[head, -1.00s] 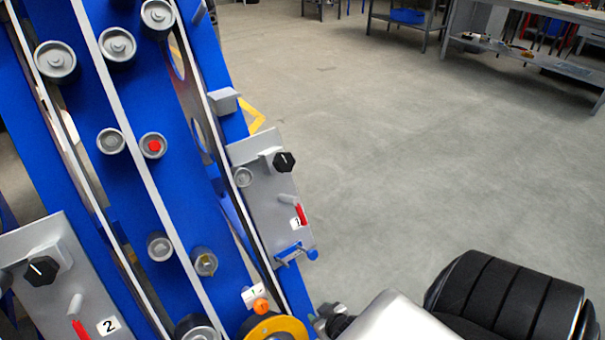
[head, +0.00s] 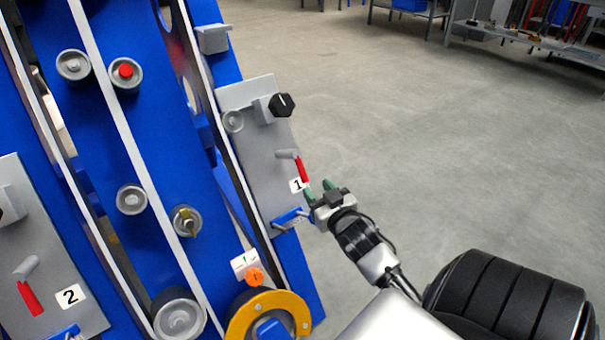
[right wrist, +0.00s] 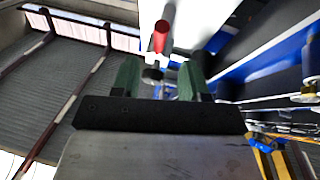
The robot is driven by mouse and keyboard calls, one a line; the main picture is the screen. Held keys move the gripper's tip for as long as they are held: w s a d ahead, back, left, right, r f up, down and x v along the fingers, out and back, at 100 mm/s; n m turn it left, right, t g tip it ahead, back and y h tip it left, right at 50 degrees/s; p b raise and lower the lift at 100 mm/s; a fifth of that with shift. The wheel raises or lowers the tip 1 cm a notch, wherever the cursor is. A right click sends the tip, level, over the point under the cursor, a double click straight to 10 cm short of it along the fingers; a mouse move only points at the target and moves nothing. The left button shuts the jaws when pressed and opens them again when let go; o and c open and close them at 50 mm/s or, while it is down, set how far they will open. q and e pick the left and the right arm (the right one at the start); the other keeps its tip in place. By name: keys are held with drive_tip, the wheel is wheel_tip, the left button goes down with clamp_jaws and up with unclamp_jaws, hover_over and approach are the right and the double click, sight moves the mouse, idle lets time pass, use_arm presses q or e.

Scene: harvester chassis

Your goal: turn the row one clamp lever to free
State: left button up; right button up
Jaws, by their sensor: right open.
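The row one clamp lever (head: 302,169) has a red handle and a grey pivot, on the grey plate labelled 1 (head: 258,130). Its red handle slants down and right from the pivot. My right gripper (head: 320,189) is open and empty, just below and right of the handle's lower end. In the right wrist view the red handle (right wrist: 161,37) shows ahead, beyond and between the green fingertips of my right gripper (right wrist: 160,75). I see no contact between them. My left gripper is not in view.
A black knob (head: 281,105) sits above the lever, and a blue latch (head: 288,217) below it. A second plate labelled 2 (head: 58,255) with its own red lever (head: 29,298) is at the lower left. Open floor (head: 400,130) lies to the right.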

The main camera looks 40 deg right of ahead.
sight(304, 175)
drive_tip(key=b+x, duration=0.2)
drive_tip(key=x, duration=0.6)
drive_tip(key=shift+w+f+b, duration=0.1)
drive_tip(key=shift+w+b, duration=0.1)
drive_tip(key=shift+b, duration=0.1)
clamp_jaws()
